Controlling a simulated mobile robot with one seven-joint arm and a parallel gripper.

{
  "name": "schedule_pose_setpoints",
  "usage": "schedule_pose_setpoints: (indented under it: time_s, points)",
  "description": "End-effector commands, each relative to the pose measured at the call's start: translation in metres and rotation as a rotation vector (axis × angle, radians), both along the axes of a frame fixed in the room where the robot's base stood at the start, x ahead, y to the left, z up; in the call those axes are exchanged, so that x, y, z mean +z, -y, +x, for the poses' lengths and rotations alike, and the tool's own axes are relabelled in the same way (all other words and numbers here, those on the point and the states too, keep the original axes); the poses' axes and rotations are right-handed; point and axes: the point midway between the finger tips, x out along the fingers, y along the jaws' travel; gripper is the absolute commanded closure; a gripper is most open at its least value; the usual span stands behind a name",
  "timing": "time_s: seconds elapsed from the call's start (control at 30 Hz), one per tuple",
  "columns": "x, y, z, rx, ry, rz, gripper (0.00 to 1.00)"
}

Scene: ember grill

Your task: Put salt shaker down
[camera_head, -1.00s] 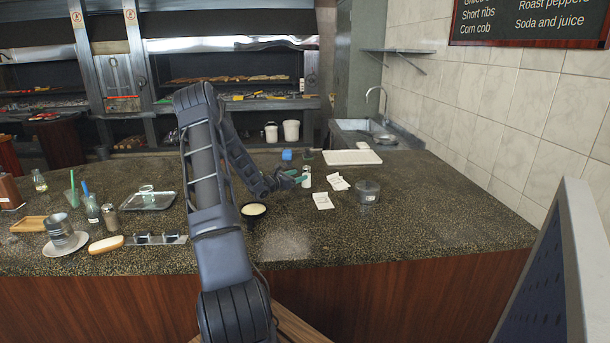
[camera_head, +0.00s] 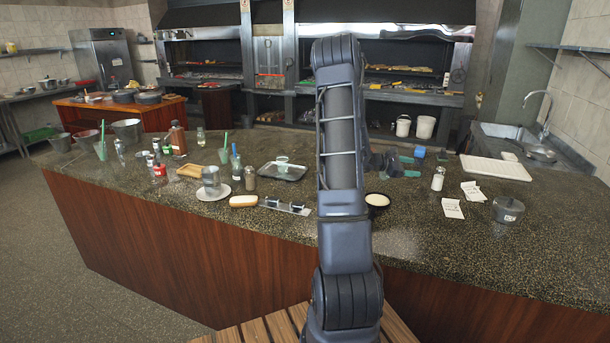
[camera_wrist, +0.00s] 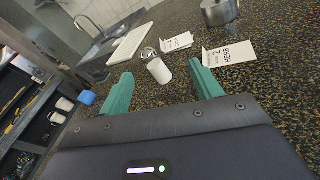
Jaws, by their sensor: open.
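The salt shaker (camera_head: 438,179), white with a metal cap, stands upright on the speckled counter, just left of two paper cards. In the wrist view the shaker (camera_wrist: 158,68) appears beyond the fingertips, between their lines. My gripper (camera_wrist: 162,84) is open, with its two green fingers apart and nothing between them. In the head view my gripper (camera_head: 408,166) is over the counter left of the shaker, apart from it, partly hidden by my arm.
Bottles and a metal tray (camera_head: 282,171) crowd the counter's left. The front right counter is clear.

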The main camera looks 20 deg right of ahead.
Motion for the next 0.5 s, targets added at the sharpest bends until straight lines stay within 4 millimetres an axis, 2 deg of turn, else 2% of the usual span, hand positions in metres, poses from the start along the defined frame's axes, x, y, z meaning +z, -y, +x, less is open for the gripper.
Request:
schedule_pose_setpoints:
  time_s: [0.03, 0.1, 0.5]
  points:
    - [0.012, -0.015, -0.001, -0.019, 0.057, 0.015, 0.36]
    - [0.024, -0.034, -0.005, -0.049, 0.130, 0.042, 0.36]
    - [0.076, -0.154, -0.028, -0.195, 0.525, 0.228, 0.36]
